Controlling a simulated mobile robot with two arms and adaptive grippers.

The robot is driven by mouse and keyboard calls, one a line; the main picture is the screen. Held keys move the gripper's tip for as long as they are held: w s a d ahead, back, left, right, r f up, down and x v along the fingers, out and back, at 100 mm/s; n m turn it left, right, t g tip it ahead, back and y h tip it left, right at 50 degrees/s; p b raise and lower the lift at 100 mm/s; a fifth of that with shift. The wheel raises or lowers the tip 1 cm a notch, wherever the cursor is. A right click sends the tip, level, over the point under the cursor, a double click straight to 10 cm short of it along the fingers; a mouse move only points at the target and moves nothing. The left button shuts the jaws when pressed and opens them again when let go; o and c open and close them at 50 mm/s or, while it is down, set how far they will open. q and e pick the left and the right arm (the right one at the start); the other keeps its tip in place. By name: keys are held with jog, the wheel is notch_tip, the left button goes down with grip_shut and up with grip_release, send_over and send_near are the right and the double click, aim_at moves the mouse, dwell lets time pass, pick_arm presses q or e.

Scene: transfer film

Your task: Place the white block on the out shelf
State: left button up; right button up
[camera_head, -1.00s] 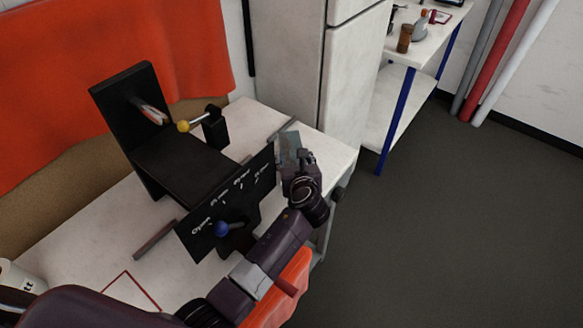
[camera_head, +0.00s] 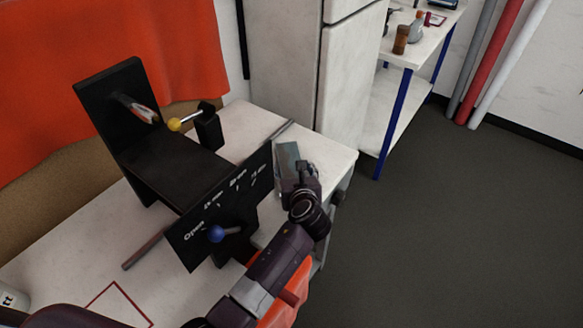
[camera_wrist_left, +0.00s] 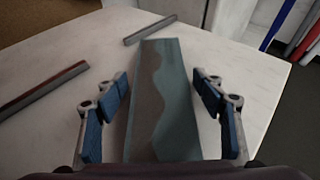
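A flat grey-teal block (camera_head: 286,160), with a brownish wavy patch on its face, is at the right end of the white table (camera_head: 335,152). No plainly white block or labelled out shelf shows. My left gripper (camera_head: 292,178) is at the near end of this block. In the left wrist view the block (camera_wrist_left: 160,110) lies lengthwise between the blue-padded fingers of the gripper (camera_wrist_left: 163,88). A gap shows on both sides, so the fingers are open around it. I cannot tell whether the block rests on the table. My right gripper is not in view.
A black stand (camera_head: 175,165) with a yellow-knobbed lever (camera_head: 175,124), a blue knob (camera_head: 216,234) and a panel marked "Open" stands left of my left gripper. A light cabinet (camera_head: 290,70) is behind. A blue-legged shelf table (camera_head: 385,135) is beyond, with open floor at right.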

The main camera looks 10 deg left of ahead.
pick_arm(q)
jog(key=shift+r, duration=0.2)
jog(key=v, duration=1.2)
dwell(0.4)
